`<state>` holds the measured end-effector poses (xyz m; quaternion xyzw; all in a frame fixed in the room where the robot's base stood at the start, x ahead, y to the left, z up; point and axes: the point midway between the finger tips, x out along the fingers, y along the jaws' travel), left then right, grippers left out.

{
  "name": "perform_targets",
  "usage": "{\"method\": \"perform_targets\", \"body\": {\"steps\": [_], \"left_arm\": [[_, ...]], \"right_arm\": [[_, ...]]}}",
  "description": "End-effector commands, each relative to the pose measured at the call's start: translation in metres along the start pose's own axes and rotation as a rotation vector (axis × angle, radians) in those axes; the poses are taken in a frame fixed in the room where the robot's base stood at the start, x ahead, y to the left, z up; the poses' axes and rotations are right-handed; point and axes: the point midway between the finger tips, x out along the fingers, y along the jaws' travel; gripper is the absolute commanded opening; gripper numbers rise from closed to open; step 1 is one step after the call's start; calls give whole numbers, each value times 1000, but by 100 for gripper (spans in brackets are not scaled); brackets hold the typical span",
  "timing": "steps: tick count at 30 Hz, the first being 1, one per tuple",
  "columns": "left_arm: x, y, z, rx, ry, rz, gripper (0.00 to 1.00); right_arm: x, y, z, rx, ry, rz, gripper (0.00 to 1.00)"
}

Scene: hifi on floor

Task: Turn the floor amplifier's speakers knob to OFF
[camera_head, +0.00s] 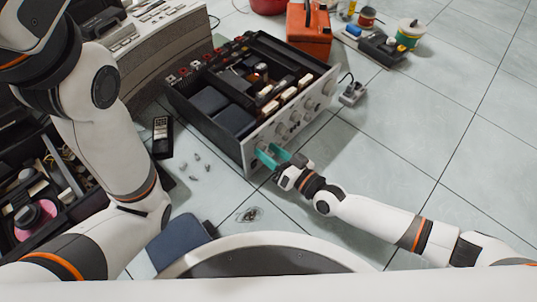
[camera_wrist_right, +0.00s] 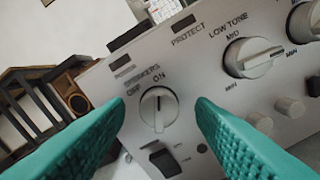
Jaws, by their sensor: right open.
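The amplifier (camera_head: 205,125) sits on the tiled floor with its lid off and its insides showing. Its silver front panel (camera_head: 262,135) carries a row of knobs. In the right wrist view the speakers knob (camera_wrist_right: 158,108) is a small round silver knob under the labels OFF and ON. Its pointer line stands nearly upright in the picture, toward ON. My right gripper (camera_head: 272,156) is at the near end of the panel. Its teal fingers (camera_wrist_right: 160,135) are open, one on each side of the speakers knob, with gaps to it. My left gripper is out of view.
The low tone knob (camera_wrist_right: 253,57) and smaller knobs lie right of the speakers knob; a dark switch (camera_wrist_right: 165,162) is just below. An orange toolbox (camera_head: 308,32) stands behind the amplifier. A black remote (camera_head: 162,137) and small parts lie left.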

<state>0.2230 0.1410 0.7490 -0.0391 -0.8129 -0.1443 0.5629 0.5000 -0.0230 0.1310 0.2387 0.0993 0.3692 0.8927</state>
Motion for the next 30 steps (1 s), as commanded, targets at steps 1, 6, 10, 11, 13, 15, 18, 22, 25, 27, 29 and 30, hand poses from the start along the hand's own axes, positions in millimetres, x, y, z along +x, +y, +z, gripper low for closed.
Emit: {"method": "perform_targets", "body": {"steps": [1,6,10,11,13,15,18,22,25,27,29,30], "left_arm": [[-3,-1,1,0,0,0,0],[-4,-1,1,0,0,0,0],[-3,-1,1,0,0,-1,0],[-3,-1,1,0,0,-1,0],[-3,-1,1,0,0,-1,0],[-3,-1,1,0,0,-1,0],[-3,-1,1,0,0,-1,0],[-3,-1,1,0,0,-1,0],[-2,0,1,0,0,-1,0],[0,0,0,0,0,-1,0],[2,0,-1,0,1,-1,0],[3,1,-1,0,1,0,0]], "right_arm": [[4,0,0,0,-2,1,50],[9,0,1,1,-1,0,50],[8,0,1,1,0,-1,50],[8,0,1,1,0,0,50],[8,0,1,1,0,0,43],[8,0,1,1,0,0,32],[8,0,0,1,0,0,16],[8,0,0,0,0,-1,6],[8,0,1,-7,0,-1,6],[8,0,1,-19,1,-1,6],[8,0,1,-35,1,-2,6],[8,1,2,-50,1,-2,6]]}}
